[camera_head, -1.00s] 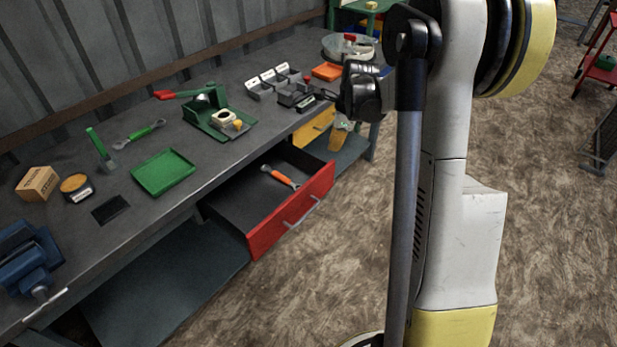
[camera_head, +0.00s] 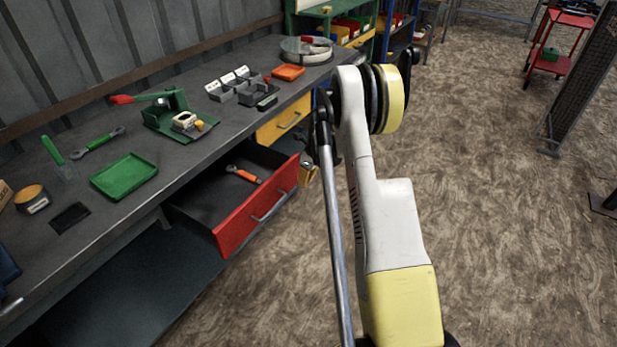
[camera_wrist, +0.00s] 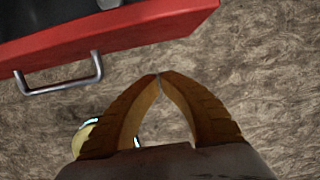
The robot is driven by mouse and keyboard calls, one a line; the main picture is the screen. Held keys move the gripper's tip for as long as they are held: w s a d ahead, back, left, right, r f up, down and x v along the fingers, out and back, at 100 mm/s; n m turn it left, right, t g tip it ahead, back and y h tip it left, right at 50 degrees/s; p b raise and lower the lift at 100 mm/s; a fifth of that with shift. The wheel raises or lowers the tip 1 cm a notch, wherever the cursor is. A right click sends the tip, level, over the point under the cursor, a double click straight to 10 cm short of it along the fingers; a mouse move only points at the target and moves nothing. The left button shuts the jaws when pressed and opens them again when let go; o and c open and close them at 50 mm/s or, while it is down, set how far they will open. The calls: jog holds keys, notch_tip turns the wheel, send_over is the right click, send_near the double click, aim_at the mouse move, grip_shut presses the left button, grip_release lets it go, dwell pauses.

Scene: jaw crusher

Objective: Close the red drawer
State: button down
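The red drawer (camera_head: 240,228) is pulled out from under the workbench, with an orange-handled wrench (camera_head: 243,174) lying inside. Its silver handle (camera_head: 270,206) is on the red front. In the wrist view the drawer's red front (camera_wrist: 150,30) runs across the top left, with its handle (camera_wrist: 60,86) below. My gripper (camera_wrist: 158,77) has its two fingertips together with nothing visible between them. It is just outside the drawer front, apart from it in the picture. In the head view my gripper (camera_head: 308,172) is by the drawer's right end, partly hidden by my arm.
The workbench (camera_head: 120,215) holds a green tray (camera_head: 124,176), a green press (camera_head: 178,116) and grey bins (camera_head: 235,88). A closed yellow drawer (camera_head: 284,120) is beyond the red one. Open floor lies to the right; a red cart (camera_head: 555,45) stands far off.

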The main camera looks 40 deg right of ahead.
aim_at(296, 176)
jog(key=shift+w+a+r+b, duration=0.1)
jog(key=shift+w+a+b, duration=0.2)
jog(key=shift+w, duration=0.6)
jog(key=shift+w+a+r+b, duration=0.15)
jog(key=shift+w+a, duration=0.25)
jog(key=shift+w, duration=0.45)
jog(key=shift+w, duration=0.1)
